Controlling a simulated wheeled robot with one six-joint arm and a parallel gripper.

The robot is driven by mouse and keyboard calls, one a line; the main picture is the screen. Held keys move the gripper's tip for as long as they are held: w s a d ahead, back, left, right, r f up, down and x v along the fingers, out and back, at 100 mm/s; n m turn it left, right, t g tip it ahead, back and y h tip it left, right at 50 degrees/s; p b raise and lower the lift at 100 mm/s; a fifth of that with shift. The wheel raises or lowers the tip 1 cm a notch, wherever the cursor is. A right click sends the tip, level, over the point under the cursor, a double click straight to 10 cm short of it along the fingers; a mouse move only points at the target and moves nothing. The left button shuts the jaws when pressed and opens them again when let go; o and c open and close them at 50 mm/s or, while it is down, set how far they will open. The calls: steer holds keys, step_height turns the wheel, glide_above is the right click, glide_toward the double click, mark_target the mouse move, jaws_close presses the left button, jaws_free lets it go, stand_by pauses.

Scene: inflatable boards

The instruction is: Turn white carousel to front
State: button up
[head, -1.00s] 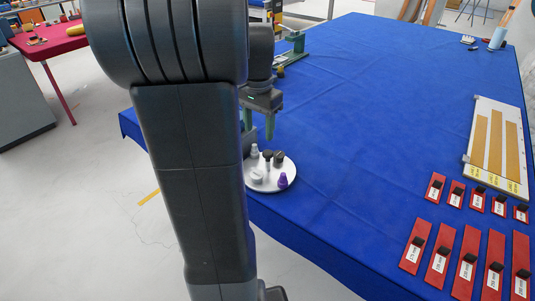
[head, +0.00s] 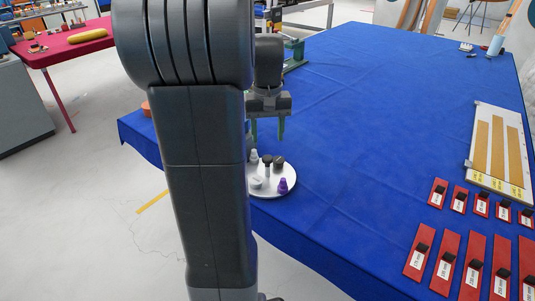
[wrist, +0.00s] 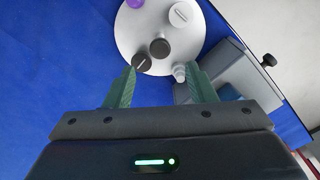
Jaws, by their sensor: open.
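The white carousel (head: 272,191) is a round plate near the left edge of the blue table, partly hidden by my arm in the head view. It bears a purple piece (head: 283,186), a white piece (head: 257,183), dark knob-like pieces (head: 279,161) and a grey nozzle-like piece (head: 254,156). In the wrist view the carousel (wrist: 128,38) lies beyond my fingertips. My gripper (head: 268,132) is open, fingers pointing down, above the plate's far side. In the wrist view the fingers (wrist: 161,72) are spread, with a dark piece near the left tip and the grey piece near the right tip.
A grey block (wrist: 228,68) stands close beside the carousel, right of my gripper in the wrist view. Red labelled blocks (head: 445,262) and a white board with tan strips (head: 477,150) lie at the table's right. The middle of the blue table (head: 380,110) is clear.

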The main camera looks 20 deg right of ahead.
mark_target(267, 157)
step_height(267, 157, down, 7)
steer(key=shift+f, duration=0.1)
stand_by(0.3)
jaws_close()
